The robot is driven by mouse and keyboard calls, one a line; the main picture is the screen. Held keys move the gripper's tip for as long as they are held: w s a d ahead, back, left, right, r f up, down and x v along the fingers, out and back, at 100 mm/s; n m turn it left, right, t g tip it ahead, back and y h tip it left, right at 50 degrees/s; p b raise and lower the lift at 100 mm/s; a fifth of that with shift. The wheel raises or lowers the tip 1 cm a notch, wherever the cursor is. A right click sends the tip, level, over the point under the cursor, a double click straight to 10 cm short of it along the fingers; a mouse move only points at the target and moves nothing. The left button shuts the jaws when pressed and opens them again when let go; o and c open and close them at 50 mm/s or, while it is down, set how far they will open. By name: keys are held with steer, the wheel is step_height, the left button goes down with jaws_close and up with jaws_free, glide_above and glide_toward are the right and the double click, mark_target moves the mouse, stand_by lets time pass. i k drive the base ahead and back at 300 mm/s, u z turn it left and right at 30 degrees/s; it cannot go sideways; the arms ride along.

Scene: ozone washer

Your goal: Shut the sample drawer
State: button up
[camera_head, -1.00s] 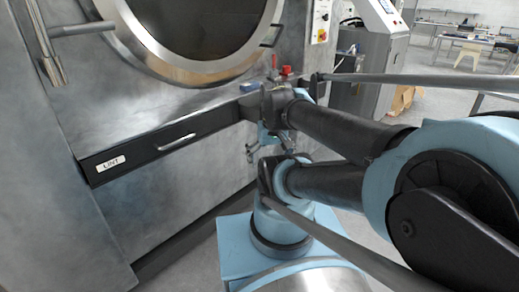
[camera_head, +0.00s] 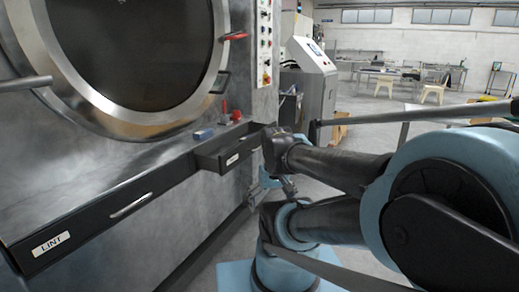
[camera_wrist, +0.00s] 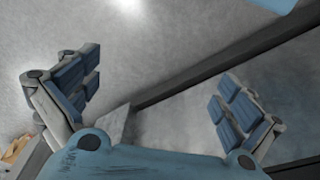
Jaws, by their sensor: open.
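In the wrist view my gripper (camera_wrist: 158,98) is open and empty, with blue pads spread wide above the grey floor. The drawer cannot be made out in the wrist view.
The LINT drawer (camera_head: 82,219), with a bar handle, looks flush at left. A grey cabinet (camera_head: 310,85) stands behind my arm. Open floor lies at right.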

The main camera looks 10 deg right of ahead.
mark_target(219, 156)
steer(key=z, duration=0.5)
steer(key=k, duration=1.65)
steer(key=u, duration=0.45)
steer(key=i, duration=1)
steer(key=z, duration=0.05)
